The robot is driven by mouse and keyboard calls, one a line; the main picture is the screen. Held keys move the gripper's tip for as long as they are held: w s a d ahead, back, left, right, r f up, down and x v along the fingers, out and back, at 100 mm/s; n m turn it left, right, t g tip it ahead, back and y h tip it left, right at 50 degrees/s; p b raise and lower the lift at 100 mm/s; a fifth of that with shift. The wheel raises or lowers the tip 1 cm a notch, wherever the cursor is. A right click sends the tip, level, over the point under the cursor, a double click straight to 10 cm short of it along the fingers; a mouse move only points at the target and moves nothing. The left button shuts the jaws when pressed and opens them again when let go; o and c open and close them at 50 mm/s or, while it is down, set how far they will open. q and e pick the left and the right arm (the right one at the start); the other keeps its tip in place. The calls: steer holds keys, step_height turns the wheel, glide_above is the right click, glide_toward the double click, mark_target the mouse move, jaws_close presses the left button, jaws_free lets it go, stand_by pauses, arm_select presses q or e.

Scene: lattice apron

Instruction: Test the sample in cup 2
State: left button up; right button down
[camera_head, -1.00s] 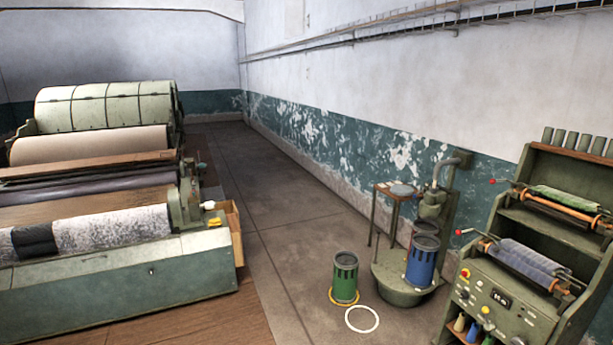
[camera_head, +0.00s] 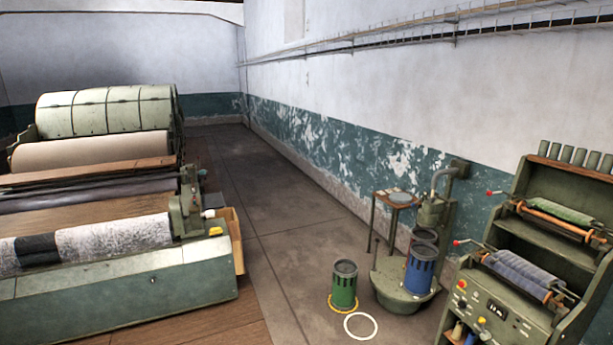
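No cup marked 2 can be made out from here. A green slotted canister (camera_head: 344,286) stands on the floor on a yellow ring. Neither of my grippers is in view.
A large machine with a cloth roll (camera_head: 112,238) fills the left. A green cabinet (camera_head: 490,310) with rollers and knobs stands at the right. A white ring (camera_head: 360,326) lies on the floor. The floor aisle (camera_head: 285,215) between is clear.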

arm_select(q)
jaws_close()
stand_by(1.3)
